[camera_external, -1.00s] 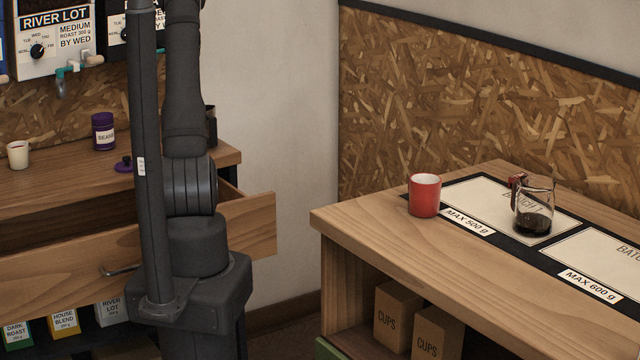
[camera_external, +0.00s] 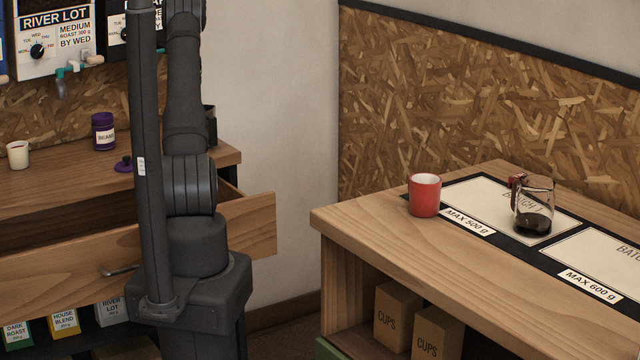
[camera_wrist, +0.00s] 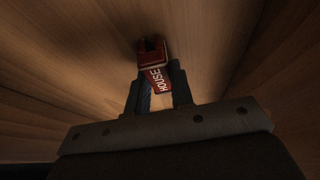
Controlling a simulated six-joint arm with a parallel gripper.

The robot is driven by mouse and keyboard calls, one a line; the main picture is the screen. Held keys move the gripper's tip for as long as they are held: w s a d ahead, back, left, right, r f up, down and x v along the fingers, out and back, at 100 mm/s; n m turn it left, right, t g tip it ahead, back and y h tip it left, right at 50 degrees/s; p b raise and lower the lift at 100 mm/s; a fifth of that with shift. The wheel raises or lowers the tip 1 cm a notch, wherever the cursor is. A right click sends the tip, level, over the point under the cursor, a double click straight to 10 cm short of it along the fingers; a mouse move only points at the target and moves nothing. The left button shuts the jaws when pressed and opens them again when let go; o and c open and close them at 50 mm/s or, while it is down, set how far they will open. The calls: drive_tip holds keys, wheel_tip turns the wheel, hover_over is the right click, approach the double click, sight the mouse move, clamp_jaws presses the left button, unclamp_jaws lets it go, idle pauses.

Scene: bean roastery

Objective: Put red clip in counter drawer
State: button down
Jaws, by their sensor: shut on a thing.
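The red clip (camera_wrist: 158,72) is between the two fingers of my gripper (camera_wrist: 162,84) in the wrist view, and the fingers are shut on it. It has white lettering that reads HOUSE. Around it are brown wooden surfaces in shadow that look like the inside of a drawer. I cannot tell whether the clip touches the wood. The counter drawer (camera_external: 245,225) stands pulled open at the left in the external view, partly behind my arm. My gripper and the held clip are hidden there.
A purple jar (camera_external: 103,132), a purple lid (camera_external: 124,165) and a white cup (camera_external: 18,155) are on the left counter.

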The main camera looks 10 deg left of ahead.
drive_tip(key=c, duration=1.3)
unclamp_jaws()
drive_tip(key=shift+f, duration=0.15)
drive_tip(key=shift+o, duration=0.2)
drive_tip(key=v, duration=1.2)
